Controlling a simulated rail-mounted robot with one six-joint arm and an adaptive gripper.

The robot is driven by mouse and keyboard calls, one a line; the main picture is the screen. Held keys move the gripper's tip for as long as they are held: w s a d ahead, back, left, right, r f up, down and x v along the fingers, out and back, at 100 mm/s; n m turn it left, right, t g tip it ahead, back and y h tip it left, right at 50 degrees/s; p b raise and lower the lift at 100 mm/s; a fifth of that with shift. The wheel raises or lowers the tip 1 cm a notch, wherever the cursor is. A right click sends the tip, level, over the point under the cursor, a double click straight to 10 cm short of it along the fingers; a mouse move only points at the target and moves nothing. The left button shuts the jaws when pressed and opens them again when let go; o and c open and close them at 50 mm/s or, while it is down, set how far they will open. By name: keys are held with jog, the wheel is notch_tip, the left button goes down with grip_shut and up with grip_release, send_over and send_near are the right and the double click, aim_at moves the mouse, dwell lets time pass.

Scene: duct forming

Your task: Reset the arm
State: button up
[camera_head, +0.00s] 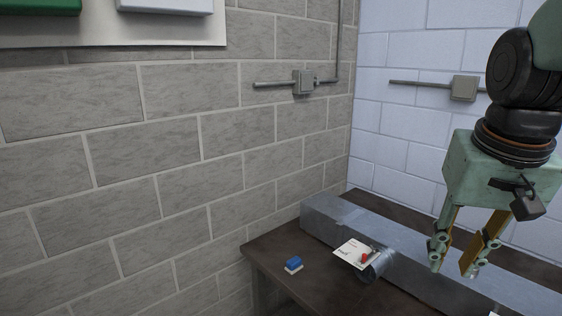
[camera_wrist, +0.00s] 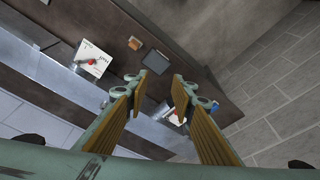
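My gripper (camera_head: 456,257) hangs at the right in the camera_head view, fingers pointing down. It is in front of the metal duct (camera_head: 420,250) in the picture; I cannot tell the distance between them. In the camera_wrist view my gripper (camera_wrist: 160,87) has its two fingers apart with nothing held between them. The fingers are open and empty. The duct (camera_wrist: 62,82) lies on the dark table to the left of the fingers there.
A white card (camera_head: 348,251) with a red part sits at the duct's side stub (camera_head: 378,264). A blue block (camera_head: 293,263) lies on the brown table (camera_head: 276,247). The camera_wrist view also shows an orange block (camera_wrist: 135,43) and a dark square (camera_wrist: 156,62). Brick walls stand behind.

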jog(key=s+a+n, duration=0.1)
jog(key=s+a, duration=0.4)
jog(key=s, duration=0.3)
jog(key=s+a+n+t+b, duration=0.1)
jog(key=s+a+n, duration=0.1)
jog(key=s+a, duration=0.2)
jog(key=s, duration=0.3)
jog(key=shift+s+a+y, duration=0.35)
jog(key=shift+a+y, duration=0.05)
jog(key=shift+f+b, duration=0.15)
jog(key=shift+b, duration=0.2)
dwell(0.3)
